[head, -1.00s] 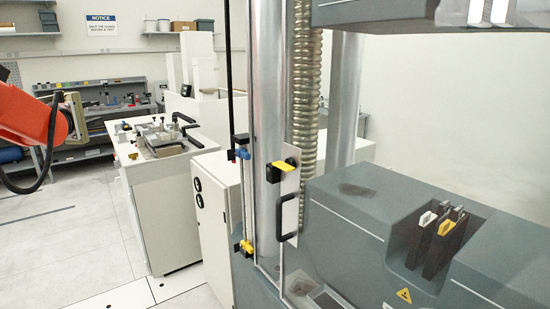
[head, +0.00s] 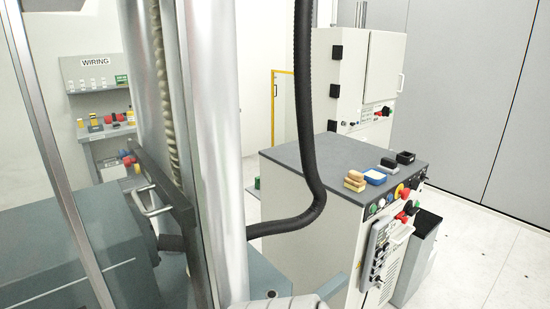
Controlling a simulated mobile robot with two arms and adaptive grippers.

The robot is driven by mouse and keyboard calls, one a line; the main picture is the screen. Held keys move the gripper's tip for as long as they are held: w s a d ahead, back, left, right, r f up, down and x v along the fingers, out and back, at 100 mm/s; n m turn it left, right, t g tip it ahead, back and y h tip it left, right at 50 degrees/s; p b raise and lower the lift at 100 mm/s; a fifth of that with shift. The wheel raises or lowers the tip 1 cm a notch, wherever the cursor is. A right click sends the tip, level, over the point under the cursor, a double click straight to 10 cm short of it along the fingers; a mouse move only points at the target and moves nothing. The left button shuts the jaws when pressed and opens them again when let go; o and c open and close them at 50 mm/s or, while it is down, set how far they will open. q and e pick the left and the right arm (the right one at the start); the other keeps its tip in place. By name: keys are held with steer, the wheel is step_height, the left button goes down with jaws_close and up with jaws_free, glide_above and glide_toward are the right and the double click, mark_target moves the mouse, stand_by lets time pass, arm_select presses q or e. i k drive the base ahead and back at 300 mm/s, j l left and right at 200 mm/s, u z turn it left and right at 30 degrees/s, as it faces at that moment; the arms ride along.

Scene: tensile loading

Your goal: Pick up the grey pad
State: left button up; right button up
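Neither of my grippers is in the head view. I cannot pick out the grey pad for certain. On the dark top of the control cabinet (head: 320,152) lie a small dark grey block (head: 388,163) and a black open box (head: 405,157). I cannot tell whether the dark grey block is the pad. Beside them are tan blocks (head: 355,181) and a small blue tray (head: 375,177) with something white in it.
The testing machine's metal columns (head: 215,130) and a thick black hose (head: 305,120) stand in front. A control panel (head: 385,255) hangs on the cabinet. A wiring shelf (head: 95,75) is at the back left. Floor (head: 490,260) is clear at the right.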

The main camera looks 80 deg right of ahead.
mark_target(388, 166)
steer(key=z, duration=3.5)
steer(key=u, duration=2.15)
steer(key=z, duration=2.15)
steer(key=i+l+u, duration=0.1)
steer(key=i+l, duration=0.8)
steer(key=l, duration=0.15)
steer(key=i+l+u, duration=0.15)
steer(key=i+l, duration=0.3)
steer(key=l, duration=0.1)
